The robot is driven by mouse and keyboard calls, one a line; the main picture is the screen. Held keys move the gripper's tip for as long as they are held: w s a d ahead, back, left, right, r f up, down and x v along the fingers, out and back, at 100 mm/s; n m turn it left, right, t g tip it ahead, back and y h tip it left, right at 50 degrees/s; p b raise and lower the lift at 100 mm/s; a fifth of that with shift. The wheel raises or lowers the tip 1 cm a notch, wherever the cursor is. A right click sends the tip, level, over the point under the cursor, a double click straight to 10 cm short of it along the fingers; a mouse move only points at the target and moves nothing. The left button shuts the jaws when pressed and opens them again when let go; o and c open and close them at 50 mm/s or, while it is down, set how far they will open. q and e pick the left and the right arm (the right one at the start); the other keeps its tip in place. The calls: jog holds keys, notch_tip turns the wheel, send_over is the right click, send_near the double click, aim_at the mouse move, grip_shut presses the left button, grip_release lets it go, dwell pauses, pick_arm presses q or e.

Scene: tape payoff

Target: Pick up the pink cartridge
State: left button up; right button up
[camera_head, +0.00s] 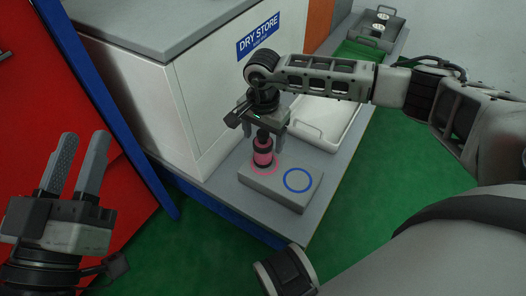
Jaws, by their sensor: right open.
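The pink cartridge (262,156) stands upright on a grey block (276,196), within a pink ring drawn on the block's top. It has a dark cap and dark bands. My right gripper (263,145) points down over the cartridge, with its fingers around the upper part, one on each side. Its fingers are open, and I cannot tell whether either touches the cartridge. My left gripper (82,165) is at the lower left, far from the cartridge, with its two fingers pointing up, apart and empty.
A blue ring (298,180) on the block is empty. A white tray (325,115) lies behind the block. The white cabinet marked DRY STORE (200,95) stands close on the left. Another tray (383,28) with small items is at the back. Green floor (345,225) lies right of the bench.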

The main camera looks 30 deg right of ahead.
jog(key=shift+r, duration=0.1)
jog(key=c, duration=1.4)
jog(key=shift+c, duration=0.2)
jog(key=shift+r, duration=0.1)
